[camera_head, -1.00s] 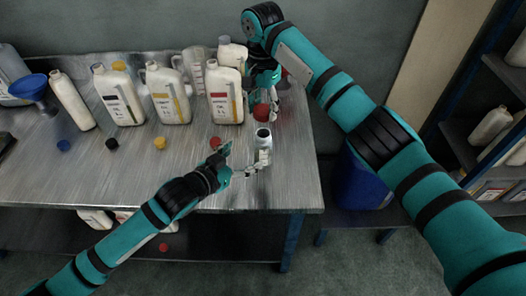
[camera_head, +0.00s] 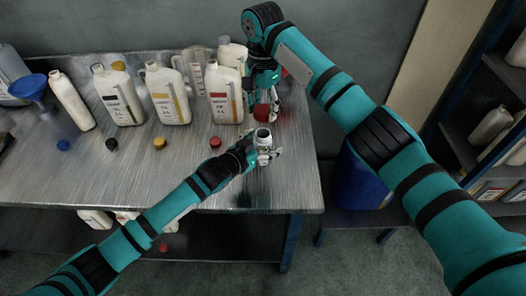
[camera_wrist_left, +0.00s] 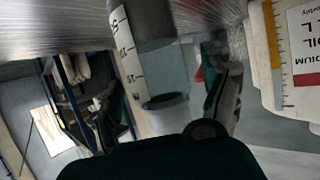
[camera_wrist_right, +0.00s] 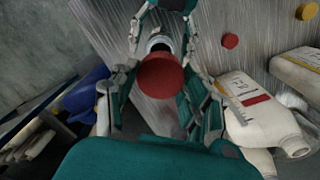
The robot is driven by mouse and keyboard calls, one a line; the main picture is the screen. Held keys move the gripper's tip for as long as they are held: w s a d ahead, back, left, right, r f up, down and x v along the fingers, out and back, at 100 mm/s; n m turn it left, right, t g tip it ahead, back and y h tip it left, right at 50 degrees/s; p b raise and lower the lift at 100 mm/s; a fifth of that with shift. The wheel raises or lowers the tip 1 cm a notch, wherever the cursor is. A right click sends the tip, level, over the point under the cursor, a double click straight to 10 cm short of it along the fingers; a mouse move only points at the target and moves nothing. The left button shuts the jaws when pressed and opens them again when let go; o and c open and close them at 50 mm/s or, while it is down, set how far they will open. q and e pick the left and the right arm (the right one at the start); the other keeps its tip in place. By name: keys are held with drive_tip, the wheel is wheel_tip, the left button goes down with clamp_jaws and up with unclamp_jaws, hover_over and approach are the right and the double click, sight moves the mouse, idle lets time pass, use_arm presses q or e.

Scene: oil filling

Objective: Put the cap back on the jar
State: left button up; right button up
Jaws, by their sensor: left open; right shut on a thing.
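The small pale jar (camera_head: 263,140) stands uncapped on the metal table near its right front part, its dark mouth facing up. My left gripper (camera_head: 268,154) is open with its fingers around the jar. The left wrist view shows the jar (camera_wrist_left: 139,75), with scale marks, between these fingers. My right gripper (camera_head: 266,104) is shut on a red cap (camera_head: 262,113), behind and above the jar in the head view. In the right wrist view the cap (camera_wrist_right: 162,77) partly hides the jar's rim (camera_wrist_right: 159,43). The cap and jar appear apart.
White bottles (camera_head: 226,96) and a clear measuring jug (camera_head: 194,66) stand behind and left of the jar. Loose caps, including a red one (camera_head: 215,142) and a yellow one (camera_head: 159,143), lie left of it. The table's front edge is close.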

sight(263, 133)
use_arm(q)
clamp_jaws()
use_arm(e)
drive_tip(key=shift+f, duration=2.45)
drive_tip(key=shift+f, duration=0.1)
drive_tip(key=shift+f, duration=0.8)
drive_tip(key=shift+f, duration=0.55)
